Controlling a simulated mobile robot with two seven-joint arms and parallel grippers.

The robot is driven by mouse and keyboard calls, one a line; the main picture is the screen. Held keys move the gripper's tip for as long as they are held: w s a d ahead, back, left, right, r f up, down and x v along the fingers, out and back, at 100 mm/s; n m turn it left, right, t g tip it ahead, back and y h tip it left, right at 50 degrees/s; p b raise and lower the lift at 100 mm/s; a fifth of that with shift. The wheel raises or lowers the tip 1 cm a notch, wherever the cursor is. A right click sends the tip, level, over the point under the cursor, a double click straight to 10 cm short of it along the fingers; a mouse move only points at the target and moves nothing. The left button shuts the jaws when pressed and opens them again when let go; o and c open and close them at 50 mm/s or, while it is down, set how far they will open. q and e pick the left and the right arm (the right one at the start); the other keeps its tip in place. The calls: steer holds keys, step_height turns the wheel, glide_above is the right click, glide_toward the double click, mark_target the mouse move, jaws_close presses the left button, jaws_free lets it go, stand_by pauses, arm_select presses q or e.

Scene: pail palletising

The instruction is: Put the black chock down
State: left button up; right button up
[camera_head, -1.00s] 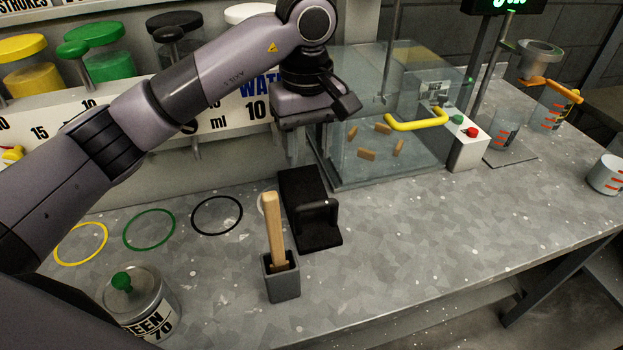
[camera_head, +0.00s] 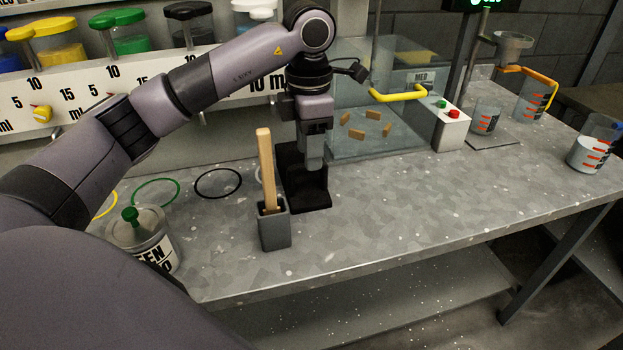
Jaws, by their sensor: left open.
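The black chock (camera_head: 318,197) stands on the speckled grey worktop, just behind and right of the grey holder with the wooden stick. My left gripper (camera_head: 315,166) points down over the chock, with its fingers open at the chock's handle. The gripper hides the handle and part of the chock's upright back, so I cannot tell whether the fingers touch it. My right gripper is not in view.
The grey holder (camera_head: 275,230) with its wooden stick (camera_head: 266,172) stands close in front. A lidded pail (camera_head: 148,243) is at the left, near coloured rings. A glass box with a yellow handle (camera_head: 398,96) stands behind.

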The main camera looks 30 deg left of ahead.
mark_target(308, 174)
arm_select(q)
steer(key=f, duration=0.6)
steer(key=shift+w+a+f, duration=0.2)
steer(key=shift+a+f, duration=0.1)
steer(key=shift+a, duration=0.1)
steer(key=shift+r, duration=0.1)
jaws_close()
